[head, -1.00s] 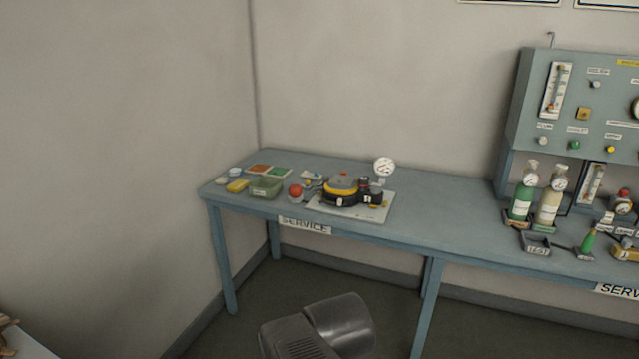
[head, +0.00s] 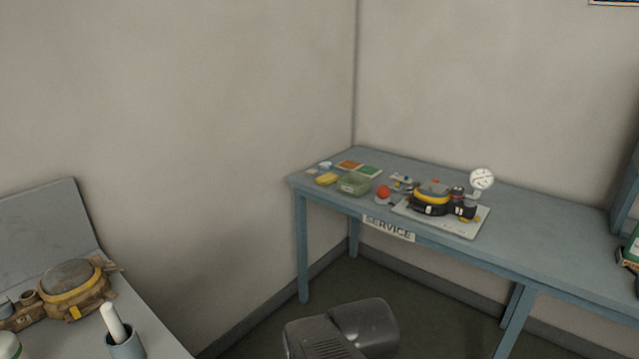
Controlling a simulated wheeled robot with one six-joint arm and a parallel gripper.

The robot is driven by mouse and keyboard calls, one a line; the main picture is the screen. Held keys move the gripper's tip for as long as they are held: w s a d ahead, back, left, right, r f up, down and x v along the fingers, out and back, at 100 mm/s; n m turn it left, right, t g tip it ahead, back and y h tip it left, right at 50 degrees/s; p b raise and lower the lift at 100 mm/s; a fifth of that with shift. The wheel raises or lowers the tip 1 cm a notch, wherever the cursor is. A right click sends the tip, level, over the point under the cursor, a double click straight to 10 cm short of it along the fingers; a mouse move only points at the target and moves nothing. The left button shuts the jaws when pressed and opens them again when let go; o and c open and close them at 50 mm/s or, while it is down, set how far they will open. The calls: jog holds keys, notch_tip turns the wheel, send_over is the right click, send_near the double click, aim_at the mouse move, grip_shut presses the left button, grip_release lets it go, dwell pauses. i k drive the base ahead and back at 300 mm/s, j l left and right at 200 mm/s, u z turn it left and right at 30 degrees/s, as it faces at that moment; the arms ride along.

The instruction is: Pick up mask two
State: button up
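Two masks show in the head view, and I cannot read a number on either. One mask (head: 72,287), brownish and dirty with a yellow rim, lies on a grey bench at the lower left, partly cut off by the left edge. Another mask (head: 432,199), black with a yellow band, sits on a white board (head: 465,228) on the blue service table. A dark grey part of my arm shows at the bottom middle, apart from both masks. My gripper's fingers are not in view.
The grey bench (head: 158,340) also bears a cup (head: 126,345) with a white stick in it. The blue table (head: 560,245) carries a green tray (head: 354,184), a red ball (head: 383,191) and a gauge (head: 481,179). Open floor (head: 265,335) lies between bench and table.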

aim_at(84, 284)
jog(key=u, duration=1.8)
